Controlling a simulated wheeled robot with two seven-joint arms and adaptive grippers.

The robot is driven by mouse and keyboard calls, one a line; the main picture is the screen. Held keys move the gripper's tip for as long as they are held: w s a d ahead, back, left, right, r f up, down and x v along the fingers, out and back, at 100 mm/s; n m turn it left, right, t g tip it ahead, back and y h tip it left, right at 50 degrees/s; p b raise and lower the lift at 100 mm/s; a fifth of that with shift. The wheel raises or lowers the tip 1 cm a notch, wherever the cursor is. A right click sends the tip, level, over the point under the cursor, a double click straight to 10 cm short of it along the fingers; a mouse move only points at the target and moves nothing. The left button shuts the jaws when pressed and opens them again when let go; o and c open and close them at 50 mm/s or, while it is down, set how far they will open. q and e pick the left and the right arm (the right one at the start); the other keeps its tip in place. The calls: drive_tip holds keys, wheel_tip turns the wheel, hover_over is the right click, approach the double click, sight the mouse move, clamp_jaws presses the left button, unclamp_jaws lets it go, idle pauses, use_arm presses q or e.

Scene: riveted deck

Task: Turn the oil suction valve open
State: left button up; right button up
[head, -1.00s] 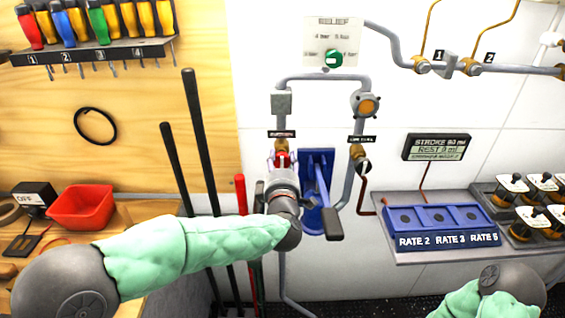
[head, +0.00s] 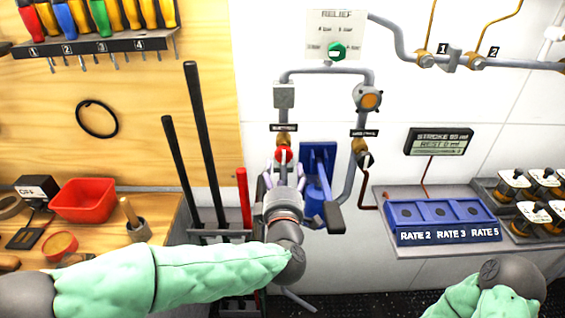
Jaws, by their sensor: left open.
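Two small valves with brass bodies sit on the wall pipework under dark labels too small to read; I cannot tell which label names oil suction. The left valve (head: 283,142) has a red handle (head: 284,155). The right valve (head: 359,146) has a dark handle with a pale mark (head: 365,160). My left gripper (head: 283,169) is open just below the red handle, with its pale fingers pointing up at it. I cannot tell if they touch it. My right gripper is not in view; only part of that arm shows at the lower right.
A blue pump (head: 318,155) with a dark lever end (head: 334,217) stands just right of my left gripper. A blue rate block (head: 441,212) sits on a shelf at the right. Dark bars (head: 203,140) and a red bar (head: 243,195) stand at the left. A relief knob (head: 336,51) is above.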

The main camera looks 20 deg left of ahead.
use_arm(q)
drive_tip(key=v, duration=0.3)
drive_tip(key=shift+s, duration=0.35)
